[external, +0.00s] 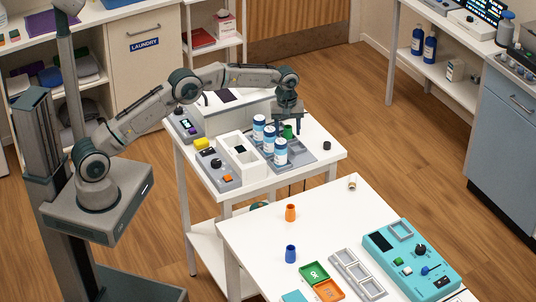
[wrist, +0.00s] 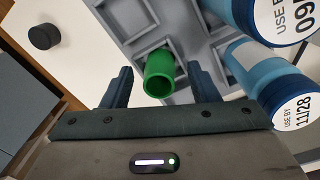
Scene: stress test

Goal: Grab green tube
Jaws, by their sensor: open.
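The green tube (wrist: 159,74) stands in the grey tray (wrist: 190,32), and its open round mouth faces the wrist camera. In the external view the green tube (external: 288,131) is partly hidden behind my gripper and the bottles. My gripper (wrist: 162,82) is open, with one dark finger on each side of the tube and a visible gap to each. In the external view my gripper (external: 288,122) points down over the tray on the white table. Whether the fingertips reach down to the tube's height is hard to tell.
Several blue-and-white bottles (external: 280,150) stand close beside the tube; two crowd the right of the wrist view (wrist: 265,70). A black knob-like piece (external: 327,146) lies near the table's right edge. A second white table (external: 255,240) holds an orange cup (external: 291,212) and a blue one (external: 291,253).

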